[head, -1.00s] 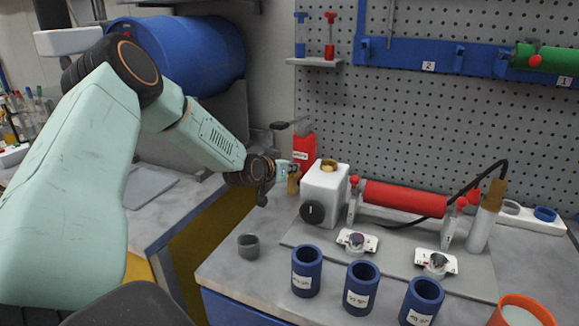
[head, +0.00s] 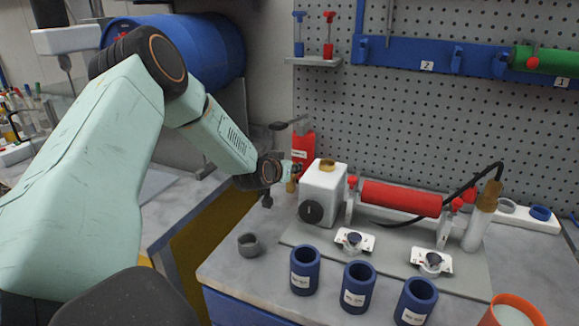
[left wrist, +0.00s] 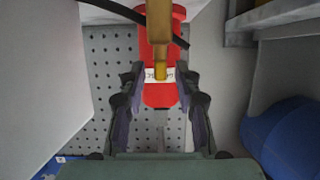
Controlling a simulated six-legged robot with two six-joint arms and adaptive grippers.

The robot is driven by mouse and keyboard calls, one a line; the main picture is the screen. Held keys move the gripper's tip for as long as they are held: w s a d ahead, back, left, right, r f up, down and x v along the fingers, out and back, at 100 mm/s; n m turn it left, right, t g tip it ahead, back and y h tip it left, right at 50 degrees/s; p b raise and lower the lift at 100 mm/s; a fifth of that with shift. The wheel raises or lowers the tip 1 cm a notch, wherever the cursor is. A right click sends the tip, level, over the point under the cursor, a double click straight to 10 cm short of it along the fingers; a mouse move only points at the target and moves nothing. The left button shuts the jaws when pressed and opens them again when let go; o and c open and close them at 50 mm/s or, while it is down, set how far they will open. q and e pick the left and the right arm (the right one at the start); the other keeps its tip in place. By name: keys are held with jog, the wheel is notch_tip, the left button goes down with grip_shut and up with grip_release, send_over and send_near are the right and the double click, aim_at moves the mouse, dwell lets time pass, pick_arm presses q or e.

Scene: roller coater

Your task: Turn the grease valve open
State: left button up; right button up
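A red container (head: 304,146) with a white label stands behind the white machine block, at the back of the bench. A grey bar with a dark end (head: 280,126) shows at its top. In the left wrist view the red container (left wrist: 160,95) is straight ahead, with a brass stem (left wrist: 157,35) in front of it and a black rod (left wrist: 120,11) across the top. I cannot tell which part is the valve's handle. My left gripper (left wrist: 158,100) is open, its fingers on either side of the stem, apparently not touching it. It reaches the container's front in the head view (head: 295,172).
The white block (head: 322,195) with a black knob is close right of my left gripper. A red roller (head: 400,198) lies beyond it. A blue drum (head: 205,55) is at the back left.

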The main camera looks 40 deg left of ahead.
pick_arm(q)
jog(key=shift+s, duration=0.1)
jog(key=v, duration=0.7)
dwell(0.4)
jog(key=shift+s+d+r, duration=0.1)
jog(key=shift+s+r, duration=0.05)
jog(key=shift+s, duration=0.1)
jog(key=shift+w, duration=0.1)
